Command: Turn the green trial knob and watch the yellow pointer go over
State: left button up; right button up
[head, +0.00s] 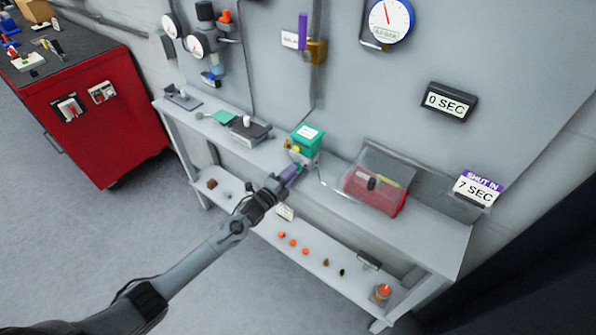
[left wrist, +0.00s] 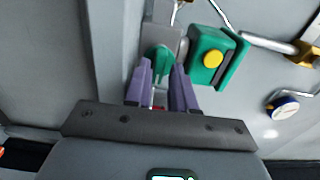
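The green trial knob (left wrist: 160,58) sits on a grey block in the left wrist view. It also shows as a small bit of green (head: 298,167) in the head view. My left gripper (left wrist: 162,78) has two purple fingers standing apart, with the knob's near end between or just beyond their tips; I cannot tell whether they touch it. In the head view the left gripper (head: 292,172) reaches the front of the green box (head: 306,140). A round yellow part (left wrist: 212,60) is on the green box (left wrist: 207,75); I cannot make out which way a pointer lies. My right gripper is not in view.
The box stands on a grey bench (head: 425,232) against a panel wall. A red case (head: 372,195) under a clear cover is to its right, a dark device (head: 250,131) to its left. Gauges and a "0 SEC" display (head: 449,102) hang above.

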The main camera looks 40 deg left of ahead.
pick_arm(q)
jog(key=shift+w, duration=0.4)
jog(key=shift+s+f, duration=0.1)
jog(key=shift+s, duration=0.05)
jog(key=shift+c, duration=0.4)
grip_shut()
